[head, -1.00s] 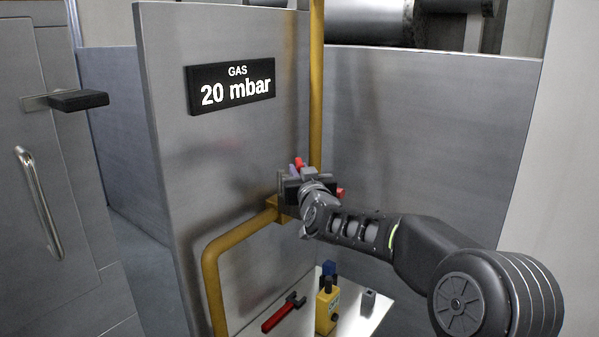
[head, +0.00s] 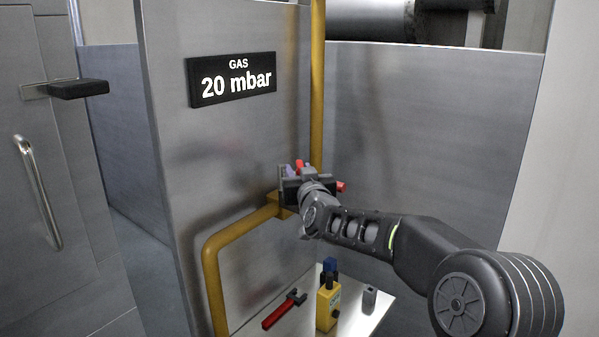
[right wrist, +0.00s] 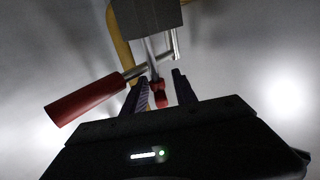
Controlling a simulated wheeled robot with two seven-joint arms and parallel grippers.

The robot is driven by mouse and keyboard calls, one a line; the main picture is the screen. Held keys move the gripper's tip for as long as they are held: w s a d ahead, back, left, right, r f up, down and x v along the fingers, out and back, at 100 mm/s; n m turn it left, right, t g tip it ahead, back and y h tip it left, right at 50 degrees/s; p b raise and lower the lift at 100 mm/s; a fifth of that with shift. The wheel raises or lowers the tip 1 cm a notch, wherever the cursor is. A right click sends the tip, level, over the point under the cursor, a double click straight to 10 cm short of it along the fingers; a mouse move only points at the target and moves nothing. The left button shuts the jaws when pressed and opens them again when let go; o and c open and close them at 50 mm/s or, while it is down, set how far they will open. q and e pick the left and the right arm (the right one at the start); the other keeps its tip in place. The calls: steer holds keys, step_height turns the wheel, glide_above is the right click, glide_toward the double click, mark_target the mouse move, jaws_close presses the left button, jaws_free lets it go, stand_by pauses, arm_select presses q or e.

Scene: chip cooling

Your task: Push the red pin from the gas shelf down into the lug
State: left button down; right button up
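The red pin (right wrist: 159,93) shows in the right wrist view between the two fingertips of my right gripper (right wrist: 162,88). The gripper appears closed on it, though contact at the right finger is hard to make out. A metal rod runs up from the pin towards a grey block (right wrist: 150,16). I cannot tell the lug apart from the metal parts below that block. In the head view my right gripper (head: 300,178) is at the yellow pipe in front of the panel, and red bits show around it. My left gripper is not in view.
A red-handled lever (right wrist: 85,100) lies left of the fingers. A yellow gas pipe (head: 316,100) rises behind my gripper. The shelf (head: 352,328) below holds a red-handled tool (head: 279,313), a yellow device (head: 327,308) and a small grey block (head: 369,298).

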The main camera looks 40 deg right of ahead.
steer(key=shift+o, duration=0.2)
steer(key=shift+s+d+f, duration=0.15)
steer(key=shift+d+f, duration=0.05)
steer(key=shift+f, duration=0.2)
steer(key=shift+s+a, duration=0.1)
steer(key=shift+s, duration=0.05)
steer(key=v, duration=0.7)
steer(key=shift+a+r, duration=0.2)
steer(key=shift+r, duration=0.1)
steer(key=shift+s, duration=0.1)
steer(key=shift+r, duration=0.1)
